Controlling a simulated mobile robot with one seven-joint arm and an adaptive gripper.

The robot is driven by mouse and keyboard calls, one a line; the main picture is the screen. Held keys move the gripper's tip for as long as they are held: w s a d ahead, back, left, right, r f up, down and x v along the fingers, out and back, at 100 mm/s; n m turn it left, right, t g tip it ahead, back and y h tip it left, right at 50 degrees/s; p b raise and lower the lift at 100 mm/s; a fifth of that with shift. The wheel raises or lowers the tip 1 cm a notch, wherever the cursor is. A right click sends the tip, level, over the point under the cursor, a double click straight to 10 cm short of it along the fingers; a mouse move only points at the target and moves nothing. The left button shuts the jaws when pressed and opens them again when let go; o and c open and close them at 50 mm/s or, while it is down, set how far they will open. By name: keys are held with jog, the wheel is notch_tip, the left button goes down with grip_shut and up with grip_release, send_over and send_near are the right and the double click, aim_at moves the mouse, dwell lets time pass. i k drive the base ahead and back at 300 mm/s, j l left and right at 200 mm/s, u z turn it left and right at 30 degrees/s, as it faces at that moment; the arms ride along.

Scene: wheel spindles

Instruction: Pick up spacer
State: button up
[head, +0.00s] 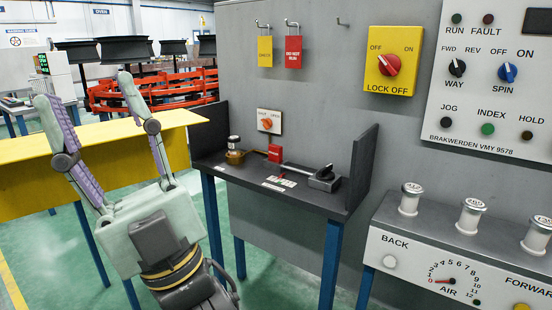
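My gripper (83,88) is at the left of the head view, its two fingers spread wide and pointing up. Nothing is between the fingers. It is in front of the yellow-topped table and left of the dark bench. I cannot tell for sure which thing is the spacer. On the dark bench are a small jar with a dark lid (234,143), a brass-coloured piece (236,157), a red block (275,153) and a dark block with a light bar (324,179). My gripper is apart from all of these.
The dark bench (305,204) has raised side walls and a grey wall behind. Several silver-capped posts (472,216) stand on the air panel (450,270) at right. A yellow-topped table (100,150) is behind my gripper. Green floor (228,225) shows between table and bench.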

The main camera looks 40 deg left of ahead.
aim_at(275, 152)
jog(key=u, duration=0.5)
jog(key=i+l+u, duration=0.1)
jog(key=u, duration=0.35)
jog(key=i+l+u, duration=0.15)
jog(key=u, duration=0.25)
jog(key=l+u, duration=0.2)
jog(key=u, duration=0.25)
jog(key=i+l+u, duration=0.15)
jog(key=l, duration=0.25)
jog(key=l+u, duration=0.2)
jog(key=l, duration=0.2)
jog(key=i+l+u, duration=0.15)
jog(key=l, duration=0.6)
jog(key=i+l, duration=0.15)
jog(key=l, duration=0.25)
jog(key=i, duration=0.35)
